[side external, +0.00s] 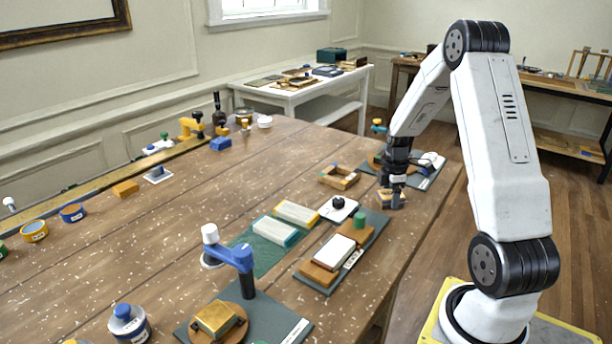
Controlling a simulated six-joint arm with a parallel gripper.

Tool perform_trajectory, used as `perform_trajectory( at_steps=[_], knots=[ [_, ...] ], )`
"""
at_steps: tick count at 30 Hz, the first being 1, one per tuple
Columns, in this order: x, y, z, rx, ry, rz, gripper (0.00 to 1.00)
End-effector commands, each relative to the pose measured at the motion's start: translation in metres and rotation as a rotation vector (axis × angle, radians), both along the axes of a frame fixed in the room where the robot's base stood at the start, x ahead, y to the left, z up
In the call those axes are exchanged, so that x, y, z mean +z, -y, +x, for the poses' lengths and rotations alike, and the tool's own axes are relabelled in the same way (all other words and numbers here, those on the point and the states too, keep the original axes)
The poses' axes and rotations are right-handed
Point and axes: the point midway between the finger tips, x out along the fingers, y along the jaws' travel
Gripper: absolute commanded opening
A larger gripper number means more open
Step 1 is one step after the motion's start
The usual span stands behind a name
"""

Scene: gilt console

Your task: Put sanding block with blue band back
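My gripper (392,188) points down near the right edge of the wooden table. A small tan block (390,203) with a dark, possibly blue, part is right at its fingertips. The fingers overlap the block, and I cannot tell whether they grip it or whether it touches the table. A pale block with a light blue band (275,232) lies on a dark green mat (248,240) at mid-table. A similar pale block with a yellow band (297,213) lies just behind it.
A grey board (315,283) with a white-topped wooden block (334,252) lies in front of my gripper. A wooden frame (338,177) and a white plate with a black knob (338,207) are to its left. A blue-armed stand (236,256) rises at the front. Bare table lies left of the mat.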

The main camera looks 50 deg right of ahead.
Motion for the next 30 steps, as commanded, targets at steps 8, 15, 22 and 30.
perform_trajectory(
  at_steps=[8, 15, 22, 30],
  knots=[
    [0.0, 0.0, 0.0, 0.0, 0.001, -0.001, 1.0],
    [0.005, 0.0, 0.0, 0.0, 0.001, -0.001, 1.0],
    [0.026, 0.001, 0.001, 0.0, 0.004, -0.004, 1.0],
    [0.069, 0.001, 0.001, 0.0, 0.004, -0.005, 1.0]
  ],
)
